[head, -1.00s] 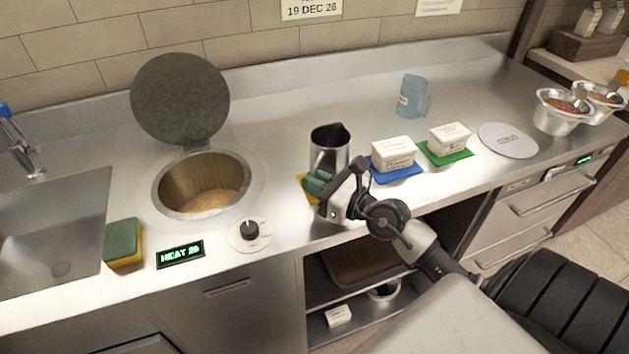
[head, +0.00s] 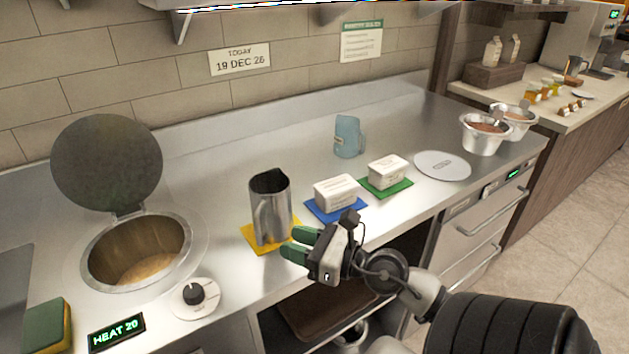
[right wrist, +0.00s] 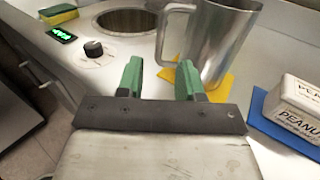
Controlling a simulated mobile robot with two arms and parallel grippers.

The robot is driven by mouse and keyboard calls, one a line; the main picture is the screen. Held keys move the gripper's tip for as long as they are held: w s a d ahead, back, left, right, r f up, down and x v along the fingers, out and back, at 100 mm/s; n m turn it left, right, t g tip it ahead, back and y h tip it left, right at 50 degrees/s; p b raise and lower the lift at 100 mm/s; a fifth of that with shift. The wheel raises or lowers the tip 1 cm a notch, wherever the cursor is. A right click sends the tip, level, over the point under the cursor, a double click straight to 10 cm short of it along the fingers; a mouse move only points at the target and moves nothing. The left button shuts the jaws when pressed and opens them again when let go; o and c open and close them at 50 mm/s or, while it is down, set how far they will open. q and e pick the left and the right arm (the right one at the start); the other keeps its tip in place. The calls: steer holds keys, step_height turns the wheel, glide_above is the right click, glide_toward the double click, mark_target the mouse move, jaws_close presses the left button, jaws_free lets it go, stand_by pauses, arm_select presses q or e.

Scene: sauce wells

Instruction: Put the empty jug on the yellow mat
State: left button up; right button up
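A metal jug (head: 271,207) stands upright on the yellow mat (head: 258,243) on the steel counter. In the right wrist view the jug (right wrist: 222,45) shows its handle on the left, with the yellow mat (right wrist: 222,92) under its base. A blue translucent jug (head: 348,137) stands further back on the counter. My right gripper (head: 297,246) is just in front of the metal jug, its green fingers apart with nothing between them. It also shows open in the right wrist view (right wrist: 160,80). The inside of the metal jug is too dark to read. My left gripper is not in view.
A round well (head: 140,250) with a raised lid is at left, near a dial (head: 196,296) and a sponge (head: 50,326). White tubs sit on a blue mat (head: 322,212) and a green mat (head: 403,191). Steel pots (head: 484,138) stand at the right end.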

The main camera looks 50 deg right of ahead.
steer(key=shift+b+v, duration=0.9)
steer(key=shift+v, duration=0.95)
